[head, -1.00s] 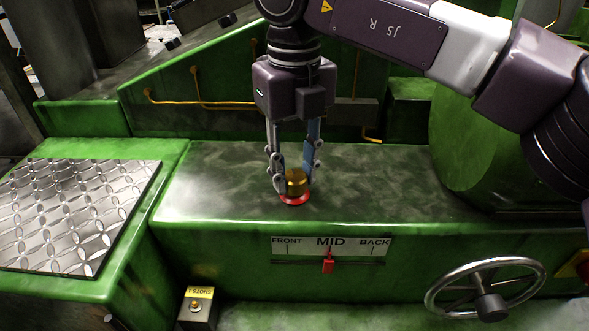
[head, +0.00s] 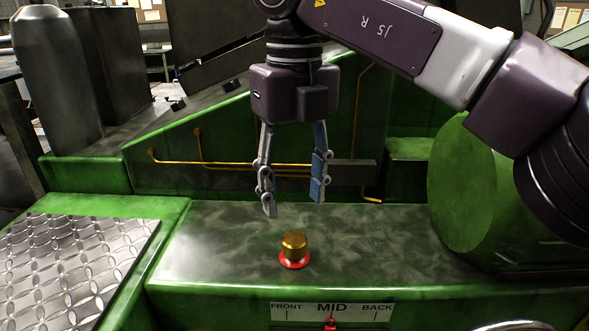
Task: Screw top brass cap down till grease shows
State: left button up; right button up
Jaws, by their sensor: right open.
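The brass cap (head: 294,244) stands upright on the flat top of the green machine. A red ring (head: 294,261) surrounds its base. I cannot make out any grease around it. My right gripper (head: 294,207) is above the cap, pointing down, with its two fingers spread apart and nothing between them. There is a clear gap between the fingertips and the cap. My left gripper is not in view.
A FRONT/MID/BACK scale plate (head: 332,311) with a red pointer sits on the front face below the cap. A patterned metal plate (head: 75,262) lies at the left. The surface around the cap is clear.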

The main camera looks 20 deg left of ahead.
jog(key=shift+r, duration=1.95)
jog(key=shift+s+f, duration=0.1)
jog(key=shift+f, duration=0.05)
